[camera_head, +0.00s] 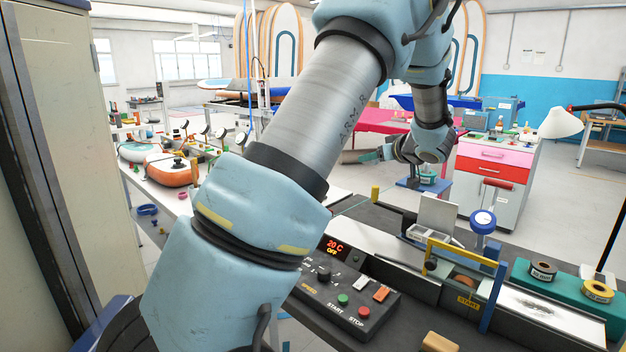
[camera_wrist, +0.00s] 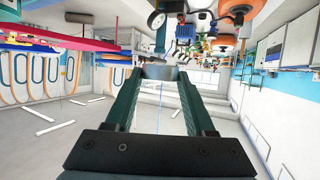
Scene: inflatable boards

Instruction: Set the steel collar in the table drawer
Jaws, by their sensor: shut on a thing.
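My gripper (camera_wrist: 158,80) is shut on a grey metal ring, the steel collar (camera_wrist: 159,73), pinched between the tips of its two dark green fingers. In the head view my gripper (camera_head: 372,155) is up in the air beyond the dark bench, its fingers pointing left; the collar cannot be made out there. I cannot tell which drawer is the table drawer. A white cabinet with pink, red and grey drawer fronts (camera_head: 487,168) stands right of my gripper, and its drawers look shut.
The dark bench in front carries a control box (camera_head: 345,295), a yellow-and-blue frame (camera_head: 465,262), and tape rolls on a green block (camera_head: 565,287). A table with orange-and-white rounded items (camera_head: 170,170) stands at left.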

